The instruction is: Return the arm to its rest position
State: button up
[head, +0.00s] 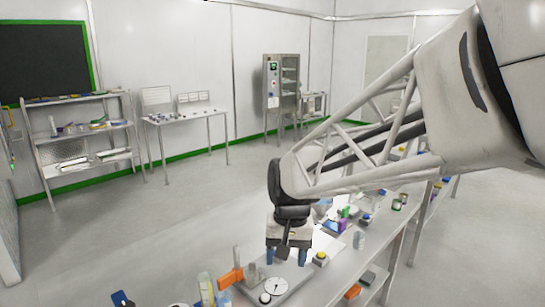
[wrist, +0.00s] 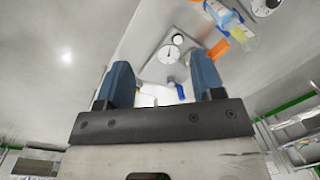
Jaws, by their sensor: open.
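My arm reaches in from the upper right of the head view and bends down to my gripper (head: 285,258) over the near part of the long bench (head: 330,275). In the wrist view my gripper (wrist: 160,85) shows two blue fingers standing wide apart, with nothing held between them. Beyond the fingertips is a flat grey device with a round white dial (wrist: 172,51). The dial device (head: 268,288) also shows in the head view, just below my gripper.
An orange item (head: 230,278) and a yellowish cylinder (head: 206,288) stand left of my gripper. A yellow-topped container (head: 320,259) and several small items crowd the bench to its right. A shelf rack (head: 85,135) and a white side table (head: 185,118) stand far off across open floor.

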jog(key=s+d+r+t+h, duration=0.1)
jog(key=s+d+t, duration=0.2)
jog(key=s+d, duration=1.2)
jog(key=shift+s+d+r, duration=0.25)
jog(key=shift+s+d, duration=0.05)
jog(key=shift+s, duration=1.35)
